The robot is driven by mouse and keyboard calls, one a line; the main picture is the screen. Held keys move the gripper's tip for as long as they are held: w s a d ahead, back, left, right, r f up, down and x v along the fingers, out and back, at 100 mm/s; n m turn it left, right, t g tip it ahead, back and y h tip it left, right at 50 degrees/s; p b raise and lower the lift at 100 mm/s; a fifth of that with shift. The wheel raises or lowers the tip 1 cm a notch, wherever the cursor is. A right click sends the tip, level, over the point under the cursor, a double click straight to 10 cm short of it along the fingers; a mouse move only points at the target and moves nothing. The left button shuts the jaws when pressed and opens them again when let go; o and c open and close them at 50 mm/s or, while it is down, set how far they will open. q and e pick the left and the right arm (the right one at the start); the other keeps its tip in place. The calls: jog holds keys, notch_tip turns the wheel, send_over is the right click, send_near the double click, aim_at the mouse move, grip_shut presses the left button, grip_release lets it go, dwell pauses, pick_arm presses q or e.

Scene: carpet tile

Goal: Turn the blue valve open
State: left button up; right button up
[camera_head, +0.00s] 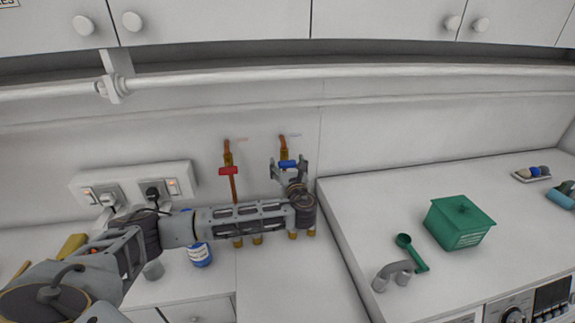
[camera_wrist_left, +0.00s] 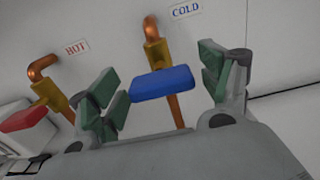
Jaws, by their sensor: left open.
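The blue valve handle (camera_head: 288,164) sits on a brass fitting of a copper pipe on the back wall. In the left wrist view the blue handle (camera_wrist_left: 162,84) lies roughly crosswise to its pipe, slightly tilted, below a COLD label (camera_wrist_left: 186,10). My left gripper (camera_head: 289,172) is at the valve, its two fingers spread on either side of the handle. The left wrist view shows the green finger pads (camera_wrist_left: 160,90) left and right of it. The left pad is close to the handle's left end; I cannot tell whether they touch. My right gripper is not in view.
A red valve handle (camera_head: 229,171) is on the pipe to the left, by a HOT label (camera_wrist_left: 77,47). A wall socket panel (camera_head: 135,187) is further left. A green box (camera_head: 459,222) and a green scoop (camera_head: 411,252) are on the right-hand surface.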

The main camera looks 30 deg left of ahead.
pick_arm(q)
jog(key=c, duration=1)
